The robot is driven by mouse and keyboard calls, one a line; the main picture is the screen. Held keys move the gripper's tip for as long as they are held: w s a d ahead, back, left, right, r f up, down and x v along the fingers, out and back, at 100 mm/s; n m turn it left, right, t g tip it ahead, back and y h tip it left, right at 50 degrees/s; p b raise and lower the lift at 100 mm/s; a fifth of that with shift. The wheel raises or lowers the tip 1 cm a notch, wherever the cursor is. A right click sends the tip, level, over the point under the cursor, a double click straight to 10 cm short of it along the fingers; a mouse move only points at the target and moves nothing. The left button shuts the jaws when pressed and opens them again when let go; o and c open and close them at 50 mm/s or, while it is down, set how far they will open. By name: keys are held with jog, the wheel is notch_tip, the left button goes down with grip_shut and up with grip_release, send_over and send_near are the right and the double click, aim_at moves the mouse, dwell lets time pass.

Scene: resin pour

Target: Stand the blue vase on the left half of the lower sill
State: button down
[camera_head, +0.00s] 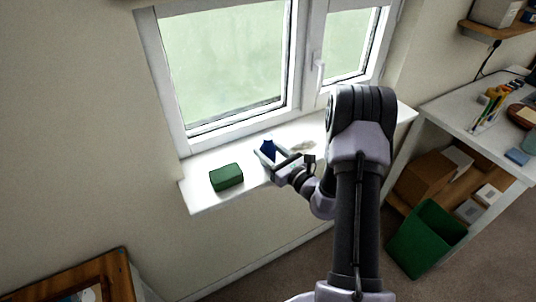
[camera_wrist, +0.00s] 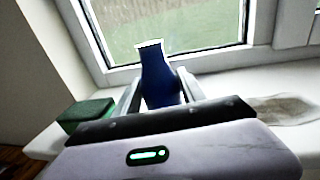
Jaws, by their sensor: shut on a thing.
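The blue vase (camera_wrist: 158,78) stands upright between my gripper's fingers in the wrist view, with its lower part hidden by the gripper body. It also shows in the head view (camera_head: 268,149) as a small dark blue shape at the gripper's tip. My gripper (camera_head: 268,156) is shut on the vase, over the white window sill (camera_head: 196,196). I cannot tell whether the vase's base touches the sill. The vase is right of a green block (camera_head: 226,177), which lies on the sill's left end.
A pale flat item (camera_head: 302,146) lies on the sill right of the vase. The window (camera_head: 222,60) rises behind. A white desk (camera_head: 455,115) with a green bin (camera_head: 428,238) below is on the right. Bare sill shows between the green block and the vase.

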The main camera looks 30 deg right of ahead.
jog(key=shift+f, duration=0.3)
jog(key=shift+f, duration=0.15)
jog(key=c, duration=0.7)
grip_release()
jog(key=shift+o, duration=0.2)
